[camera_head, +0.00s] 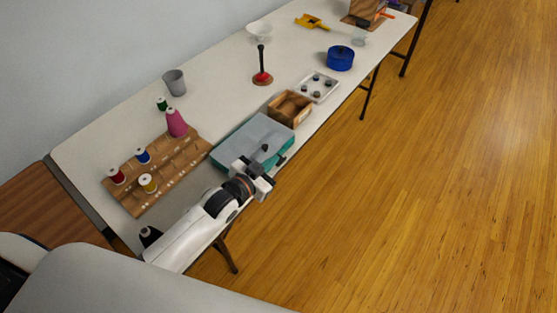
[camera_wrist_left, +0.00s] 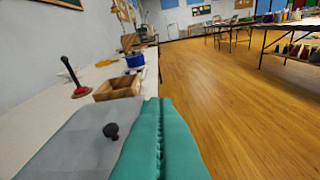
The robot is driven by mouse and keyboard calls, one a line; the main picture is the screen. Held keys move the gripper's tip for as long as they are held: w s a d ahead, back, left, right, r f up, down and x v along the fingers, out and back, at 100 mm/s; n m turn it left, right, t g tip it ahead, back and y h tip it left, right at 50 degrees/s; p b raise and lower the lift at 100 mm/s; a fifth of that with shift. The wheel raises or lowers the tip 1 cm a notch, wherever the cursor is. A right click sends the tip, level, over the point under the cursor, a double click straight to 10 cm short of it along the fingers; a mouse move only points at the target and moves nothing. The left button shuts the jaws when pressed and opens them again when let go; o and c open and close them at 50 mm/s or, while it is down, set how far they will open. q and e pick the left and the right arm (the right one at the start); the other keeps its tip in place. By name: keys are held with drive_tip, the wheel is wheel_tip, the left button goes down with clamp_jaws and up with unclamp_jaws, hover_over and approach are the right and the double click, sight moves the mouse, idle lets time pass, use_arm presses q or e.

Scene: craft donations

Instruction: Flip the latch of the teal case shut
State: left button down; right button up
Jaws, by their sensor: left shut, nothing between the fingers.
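The teal case (camera_head: 252,138) lies near the front edge of the long white table, with a grey top and teal sides. A small dark knob-like part (camera_head: 264,147) stands up from its top near the front side; it also shows in the left wrist view (camera_wrist_left: 111,131). The case's teal front side (camera_wrist_left: 160,140) with its seam fills the lower middle of the left wrist view. My left gripper (camera_head: 264,180) is shut and empty at the case's front side and covers part of its near corner. I cannot make out whether it touches the case. My right gripper is not in view.
A wooden box (camera_head: 289,109) and a white tray (camera_head: 316,87) with dark round pieces stand beyond the case. A wooden rack (camera_head: 176,180) with thread spools is left of it. The floor in front is clear.

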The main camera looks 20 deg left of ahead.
sight(279, 162)
use_arm(q)
drive_tip(key=shift+w+d+f, duration=0.2)
drive_tip(key=shift+w+f, duration=0.95)
drive_tip(key=shift+f, duration=0.15)
drive_tip(key=shift+w+d+f, duration=0.2)
drive_tip(key=shift+w+f, duration=0.9)
drive_tip(key=shift+f, duration=0.15)
